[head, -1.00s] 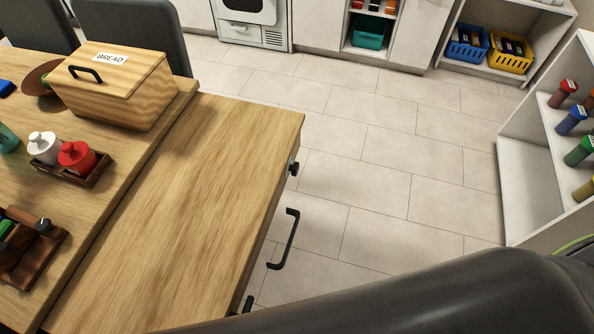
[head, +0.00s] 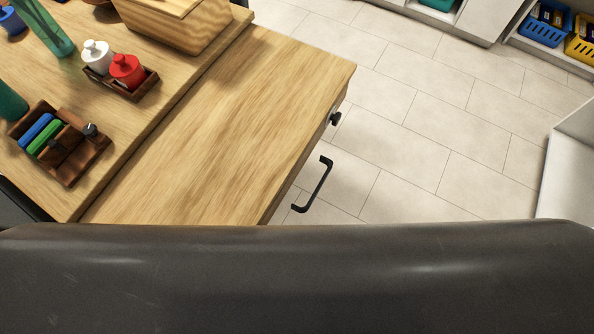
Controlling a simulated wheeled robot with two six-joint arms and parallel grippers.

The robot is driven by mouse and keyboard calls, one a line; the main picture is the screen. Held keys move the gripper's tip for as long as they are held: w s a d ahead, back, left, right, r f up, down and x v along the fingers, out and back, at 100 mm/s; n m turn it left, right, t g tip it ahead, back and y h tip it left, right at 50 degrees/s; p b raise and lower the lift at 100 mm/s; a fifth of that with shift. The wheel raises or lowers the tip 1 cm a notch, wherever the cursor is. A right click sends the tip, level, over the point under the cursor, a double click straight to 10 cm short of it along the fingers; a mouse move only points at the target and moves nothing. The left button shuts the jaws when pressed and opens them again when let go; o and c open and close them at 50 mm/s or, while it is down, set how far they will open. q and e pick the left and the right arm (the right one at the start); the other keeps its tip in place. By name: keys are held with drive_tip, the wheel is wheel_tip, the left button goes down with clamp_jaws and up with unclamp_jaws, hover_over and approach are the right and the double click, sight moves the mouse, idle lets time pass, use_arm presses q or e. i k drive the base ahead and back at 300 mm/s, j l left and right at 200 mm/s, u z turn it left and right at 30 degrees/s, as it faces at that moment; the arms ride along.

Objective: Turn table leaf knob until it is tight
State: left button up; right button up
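The wooden table leaf (head: 235,130) extends from the table at a slightly lower level. A black knob (head: 335,118) sits on the side of the leaf near its far right corner. A black bar handle (head: 313,186) sticks out from the same side, nearer to me. I cannot tell from this view how tight the knob is. Neither of my grippers is in view, and nothing touches the knob. The near end of the leaf is hidden.
A large dark rounded surface (head: 300,275) fills the bottom of the view. The table holds a bread box (head: 175,30), a tray with a white jar (head: 97,56) and red jar (head: 127,70), and a wooden organizer (head: 78,160). Tiled floor (head: 400,140) right of the leaf is clear.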

sight(335, 118)
drive_tip(key=u, duration=0.25)
drive_tip(key=l+u, duration=0.35)
drive_tip(key=l, duration=0.2)
drive_tip(key=i+l+u, duration=0.1)
drive_tip(key=l+u, duration=0.3)
drive_tip(key=l, duration=0.15)
drive_tip(key=k+l+u, duration=0.1)
drive_tip(key=l+u, duration=0.25)
drive_tip(key=l, duration=0.2)
